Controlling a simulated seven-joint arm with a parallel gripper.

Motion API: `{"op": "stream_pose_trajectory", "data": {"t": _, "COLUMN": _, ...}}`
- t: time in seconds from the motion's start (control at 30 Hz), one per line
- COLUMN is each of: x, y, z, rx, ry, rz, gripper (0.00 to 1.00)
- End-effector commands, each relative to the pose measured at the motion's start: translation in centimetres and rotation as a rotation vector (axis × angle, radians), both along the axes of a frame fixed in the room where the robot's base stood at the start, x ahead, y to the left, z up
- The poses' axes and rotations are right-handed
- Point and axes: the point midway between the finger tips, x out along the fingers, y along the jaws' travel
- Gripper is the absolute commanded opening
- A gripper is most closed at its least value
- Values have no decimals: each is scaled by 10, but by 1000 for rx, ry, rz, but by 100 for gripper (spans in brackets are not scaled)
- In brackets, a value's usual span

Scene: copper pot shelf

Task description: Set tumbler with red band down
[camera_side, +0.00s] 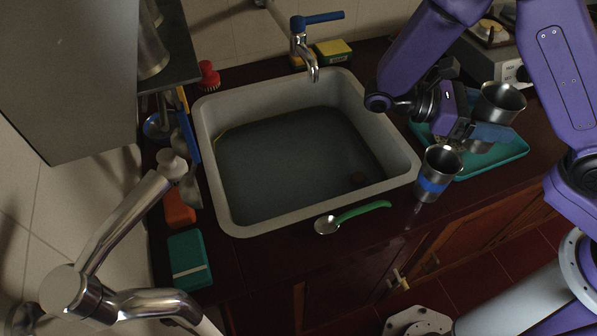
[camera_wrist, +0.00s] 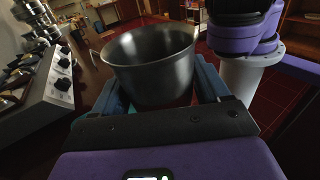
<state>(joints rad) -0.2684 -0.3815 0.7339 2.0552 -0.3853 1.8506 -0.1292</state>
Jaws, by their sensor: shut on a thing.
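My gripper (camera_side: 488,128) is shut on a steel tumbler (camera_side: 502,100), its blue fingers around the lower part. The tumbler is upright, with its open rim above the fingers. In the wrist view the tumbler (camera_wrist: 152,68) fills the space between my fingers (camera_wrist: 160,88). I see no red band on it; its lower part is hidden by the fingers. It is at or above the teal tray (camera_side: 505,153); I cannot tell whether its base touches. A second steel tumbler with a blue band (camera_side: 434,172) stands on the dark counter by the tray's left edge.
The sink (camera_side: 230,205) holds dark water, left of the tray. A green-handled spoon (camera_side: 350,216) lies on the counter in front of it. A grey appliance with knobs (camera_side: 507,70) stands behind the tray. The tray's front right part looks bare.

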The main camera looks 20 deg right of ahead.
Motion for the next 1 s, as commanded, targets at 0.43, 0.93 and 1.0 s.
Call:
{"op": "stream_pose_trajectory", "data": {"t": 0.43, "x": -40, "y": 91, "z": -19, "rx": -1, "ry": -1, "rz": -641, "gripper": 43}}
{"op": "stream_pose_trajectory", "data": {"t": 0.93, "x": -23, "y": 207, "z": -3, "rx": 1, "ry": -2, "rz": -1365, "gripper": 43}}
{"op": "stream_pose_trajectory", "data": {"t": 1.0, "x": -15, "y": 224, "z": 3, "rx": 2, "ry": -2, "rz": -1474, "gripper": 43}}
